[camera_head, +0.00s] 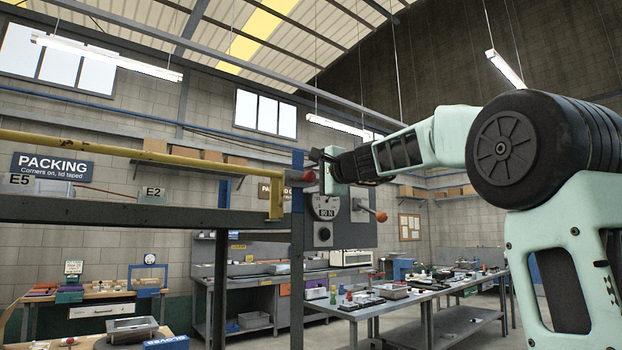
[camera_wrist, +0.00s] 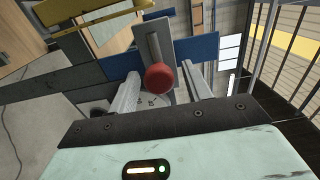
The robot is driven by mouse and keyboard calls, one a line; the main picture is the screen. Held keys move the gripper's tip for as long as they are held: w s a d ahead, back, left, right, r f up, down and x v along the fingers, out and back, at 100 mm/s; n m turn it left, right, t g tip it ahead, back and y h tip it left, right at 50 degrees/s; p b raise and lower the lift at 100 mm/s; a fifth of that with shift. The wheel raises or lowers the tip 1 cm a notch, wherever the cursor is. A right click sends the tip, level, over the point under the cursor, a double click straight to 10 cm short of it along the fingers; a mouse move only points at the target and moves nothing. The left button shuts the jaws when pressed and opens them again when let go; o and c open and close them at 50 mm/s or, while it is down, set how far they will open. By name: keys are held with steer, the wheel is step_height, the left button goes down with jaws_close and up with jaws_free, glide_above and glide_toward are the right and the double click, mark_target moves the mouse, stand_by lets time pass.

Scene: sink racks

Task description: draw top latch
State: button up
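The top latch shows as a red round knob (camera_wrist: 160,77) on a grey rod, in front of a grey plate (camera_wrist: 146,40) fixed across a blue bar (camera_wrist: 198,46). In the head view a red knob (camera_head: 304,176) sits by the top of the blue post (camera_head: 297,220). My gripper (camera_head: 326,166) is beside it, partly hidden by the arm. In the wrist view my gripper (camera_wrist: 161,71) is open, with one pale finger on each side of the knob. A gap shows on both sides; I cannot tell how deep the knob sits between the fingers.
A grey box with an "80 N" gauge (camera_head: 326,213) and an orange-red knobbed lever (camera_head: 381,216) is just below my gripper. A yellow rail (camera_head: 130,152) and a dark beam (camera_head: 120,211) run left from the post. Workbenches (camera_head: 400,304) stand behind.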

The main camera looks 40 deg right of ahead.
steer(key=s+b, duration=0.4)
steer(key=s, duration=1.3)
steer(key=shift+s+d+b, duration=0.2)
steer(key=shift+d+b, duration=0.1)
steer(key=shift+b, duration=0.1)
